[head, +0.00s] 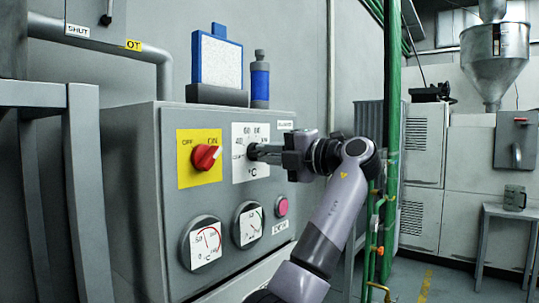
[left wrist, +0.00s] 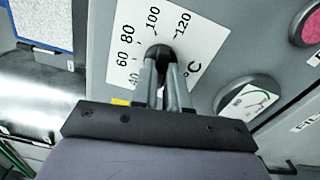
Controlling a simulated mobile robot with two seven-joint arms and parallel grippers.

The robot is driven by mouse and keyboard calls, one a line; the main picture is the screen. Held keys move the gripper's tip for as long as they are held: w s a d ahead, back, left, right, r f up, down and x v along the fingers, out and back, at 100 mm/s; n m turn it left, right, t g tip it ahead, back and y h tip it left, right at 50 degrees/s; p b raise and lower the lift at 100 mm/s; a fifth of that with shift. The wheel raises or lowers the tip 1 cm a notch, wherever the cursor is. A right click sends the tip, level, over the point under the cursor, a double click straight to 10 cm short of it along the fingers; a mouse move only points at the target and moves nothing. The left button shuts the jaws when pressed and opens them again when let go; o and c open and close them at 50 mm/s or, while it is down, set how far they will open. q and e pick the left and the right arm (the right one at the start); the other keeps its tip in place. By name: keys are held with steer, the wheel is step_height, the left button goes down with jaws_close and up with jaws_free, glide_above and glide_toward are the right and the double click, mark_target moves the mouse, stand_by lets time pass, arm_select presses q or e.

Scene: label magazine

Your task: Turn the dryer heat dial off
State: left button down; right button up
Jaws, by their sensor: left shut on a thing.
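The heat dial is a black knob (left wrist: 160,51) on a white scale plate (left wrist: 188,22) marked from 40 to 120 and °C. The plate (head: 240,172) also shows in the head view on the front of the grey control box (head: 141,199). My left gripper (head: 263,152) reaches in from the right, and its fingers are shut on the knob. In the left wrist view the fingertips (left wrist: 163,72) close around the knob from below. The fingers hide much of it, and I cannot tell where its pointer stands. My right gripper is not in view.
Left of the dial is a red switch (head: 206,157) on a yellow OFF/ON plate. Below are two gauges (head: 204,244) and a pink button (head: 282,206). A blue-framed panel (head: 217,60) and blue bottle (head: 260,82) stand on the box. Green pipes (head: 392,120) rise behind my arm.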

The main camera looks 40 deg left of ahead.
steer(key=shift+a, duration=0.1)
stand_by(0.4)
arm_select(q)
steer(key=c, duration=1.1)
jaws_free()
steer(key=shift+c, duration=0.2)
steer(key=shift+d, duration=0.1)
steer(key=d, duration=0.7)
steer(key=shift+w+p, duration=0.35)
steer(key=shift+w, duration=0.05)
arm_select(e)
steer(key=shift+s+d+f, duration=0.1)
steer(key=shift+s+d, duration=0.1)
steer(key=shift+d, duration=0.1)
